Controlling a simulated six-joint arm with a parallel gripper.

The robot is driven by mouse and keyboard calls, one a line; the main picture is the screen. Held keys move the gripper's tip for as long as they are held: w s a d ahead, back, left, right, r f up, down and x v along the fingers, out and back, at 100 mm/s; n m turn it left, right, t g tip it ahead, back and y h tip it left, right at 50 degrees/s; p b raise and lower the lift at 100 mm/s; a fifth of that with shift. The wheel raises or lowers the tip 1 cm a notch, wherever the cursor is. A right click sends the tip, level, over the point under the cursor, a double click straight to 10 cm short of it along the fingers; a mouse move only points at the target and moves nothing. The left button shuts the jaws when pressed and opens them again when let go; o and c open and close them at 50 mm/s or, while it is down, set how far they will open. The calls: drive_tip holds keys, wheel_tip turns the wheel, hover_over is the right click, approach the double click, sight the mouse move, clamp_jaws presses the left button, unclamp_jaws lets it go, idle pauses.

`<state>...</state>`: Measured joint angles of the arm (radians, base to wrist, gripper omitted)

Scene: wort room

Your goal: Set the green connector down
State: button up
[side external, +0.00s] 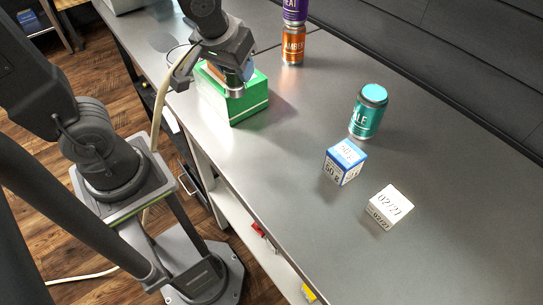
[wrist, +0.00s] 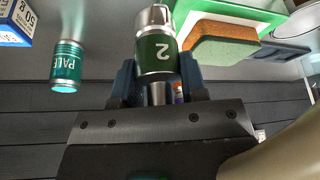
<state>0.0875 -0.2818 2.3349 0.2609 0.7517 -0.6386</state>
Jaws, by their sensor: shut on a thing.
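My gripper (side external: 240,74) is over the green box in the side view. In the wrist view, my gripper (wrist: 157,66) is shut on the green connector (wrist: 156,52), its two dark blue fingers on either side. The connector is a silver metal cylinder with a green band marked 2. In the side view only a small silver part of the connector (side external: 235,92) shows at the jaws, against the green box. I cannot tell whether it touches the box.
The green box (side external: 248,108) with a pale stripe stands near the bench edge; a brown-and-green sponge (wrist: 222,50) is on it. A teal can (side external: 368,112), a blue-and-white box (side external: 345,163), a white cube (side external: 389,207) and stacked orange (side external: 293,47) and purple cans (side external: 295,11) stand to the right.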

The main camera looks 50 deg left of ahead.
drive_tip(key=d+f, duration=0.2)
drive_tip(key=d, duration=0.2)
drive_tip(key=d+f, duration=0.2)
drive_tip(key=d, duration=0.1)
drive_tip(key=d+f, duration=0.3)
drive_tip(key=d, duration=0.1)
drive_tip(key=shift+d+f, duration=0.1)
drive_tip(key=shift+d, duration=0.2)
drive_tip(key=shift+f, duration=1.95)
drive_tip(key=o, duration=1)
drive_tip(key=shift+f, duration=0.15)
drive_tip(key=v, duration=1.2)
drive_tip(key=s+a+r+m, duration=0.1)
drive_tip(key=a, duration=0.3)
drive_tip(key=s+a+r+m+t+h, duration=0.1)
drive_tip(key=a+r+m, duration=0.1)
drive_tip(key=a, duration=0.2)
drive_tip(key=s+a+r+m, duration=0.1)
drive_tip(key=s+a+r, duration=0.1)
drive_tip(key=a, duration=0.2)
drive_tip(key=shift+a+r+h, duration=0.15)
drive_tip(key=shift+a+h, duration=0.25)
